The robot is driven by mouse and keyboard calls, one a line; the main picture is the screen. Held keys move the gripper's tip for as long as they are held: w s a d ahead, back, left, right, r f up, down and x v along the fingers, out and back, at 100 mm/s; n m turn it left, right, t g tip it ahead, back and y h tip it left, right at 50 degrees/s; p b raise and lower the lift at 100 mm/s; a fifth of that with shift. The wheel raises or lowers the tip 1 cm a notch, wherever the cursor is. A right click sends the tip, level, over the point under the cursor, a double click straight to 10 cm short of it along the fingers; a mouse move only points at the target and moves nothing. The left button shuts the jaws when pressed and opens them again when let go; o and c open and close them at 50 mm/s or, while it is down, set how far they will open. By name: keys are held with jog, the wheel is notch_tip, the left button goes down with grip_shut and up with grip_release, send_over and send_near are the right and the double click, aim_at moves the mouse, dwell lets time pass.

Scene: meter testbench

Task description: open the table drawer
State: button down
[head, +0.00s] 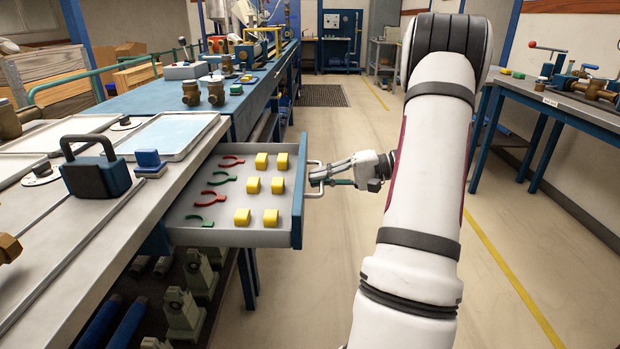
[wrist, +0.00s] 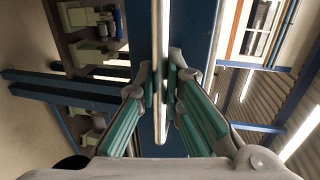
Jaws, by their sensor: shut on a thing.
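The table drawer (head: 234,234) is pulled out to the right from under the left bench (head: 60,290). Inside it lie several yellow blocks (head: 242,216) and several red and green fork-shaped pieces (head: 220,180). Its blue front panel (head: 298,192) carries a pale bar handle (head: 311,193). My gripper (head: 318,175) is at the handle, coming from the right. In the wrist view the green-padded fingers of my gripper (wrist: 161,88) are closed on the handle (wrist: 160,35), one on each side.
A black-handled blue block (head: 97,178), a small blue piece (head: 149,161) and trays (head: 168,135) stand on the bench top. Grey castings (head: 182,312) sit on a shelf below the drawer. The aisle floor (head: 335,135) is clear. Another bench (head: 565,105) stands at the right.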

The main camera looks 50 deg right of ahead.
jog(key=shift+s+d, duration=0.15)
jog(key=shift+s, duration=0.05)
jog(key=c, duration=1.7)
grip_release()
jog(key=v, duration=1.2)
jog(key=shift+f, duration=0.15)
